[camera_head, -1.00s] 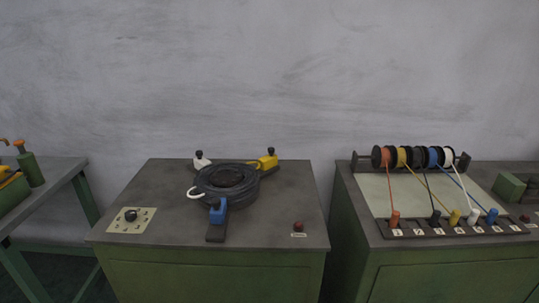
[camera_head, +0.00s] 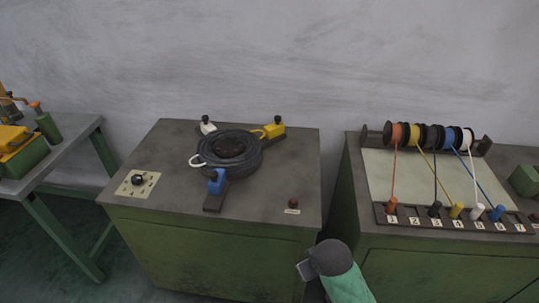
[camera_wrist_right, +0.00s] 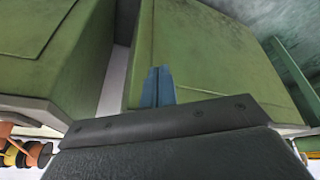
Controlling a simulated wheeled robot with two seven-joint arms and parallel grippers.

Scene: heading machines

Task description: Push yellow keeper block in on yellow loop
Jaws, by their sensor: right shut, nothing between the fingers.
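The yellow keeper block (camera_head: 275,130) with a black knob sits at the back right of the black coil (camera_head: 230,150) on the middle machine's top. A thin yellow loop (camera_head: 257,132) shows at the coil's edge beside the block; whether they touch is too small to tell. My right gripper (camera_head: 303,269) is low in front of the middle machine, below its top and well away from the block. In the right wrist view its blue-grey fingertips (camera_wrist_right: 157,87) are together and empty, in front of green cabinet panels. My left gripper is not in view.
A white block (camera_head: 207,126) and a blue block (camera_head: 217,182) also stand around the coil. A dial plate (camera_head: 137,184) and a red button (camera_head: 293,203) lie near the front edge. A spool rack (camera_head: 427,137) with strung wires stands on the right machine.

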